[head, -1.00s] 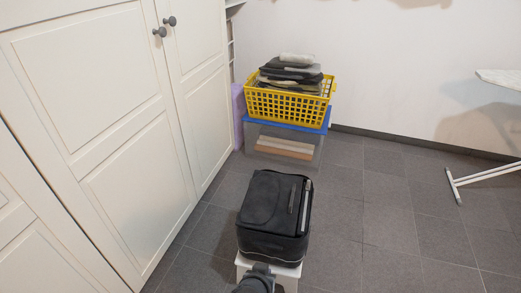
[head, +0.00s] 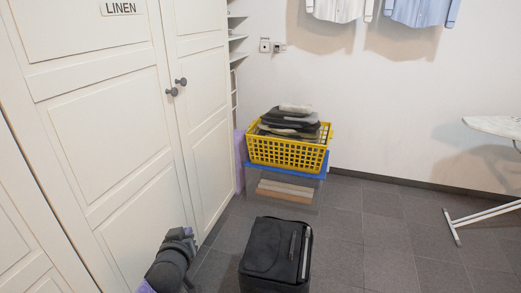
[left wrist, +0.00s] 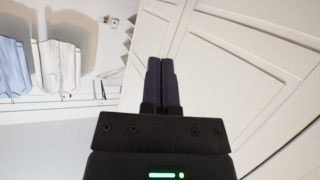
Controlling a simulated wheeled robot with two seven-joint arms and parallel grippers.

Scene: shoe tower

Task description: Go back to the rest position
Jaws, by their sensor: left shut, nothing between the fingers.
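My left gripper (left wrist: 161,70) shows in the left wrist view with its two dark fingers together and nothing between them. It points up in that picture, with the white cabinet doors behind and to the right of it. In the head view, part of my dark left arm (head: 172,262) stands at the bottom, in front of the cabinet and left of the black bag. My right gripper is in neither view.
A black bag (head: 275,250) stands at the bottom centre. A white linen cabinet (head: 110,130) fills the left. A yellow basket (head: 285,152) of folded items sits on a blue-lidded box behind. An ironing board (head: 490,127) stands at right.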

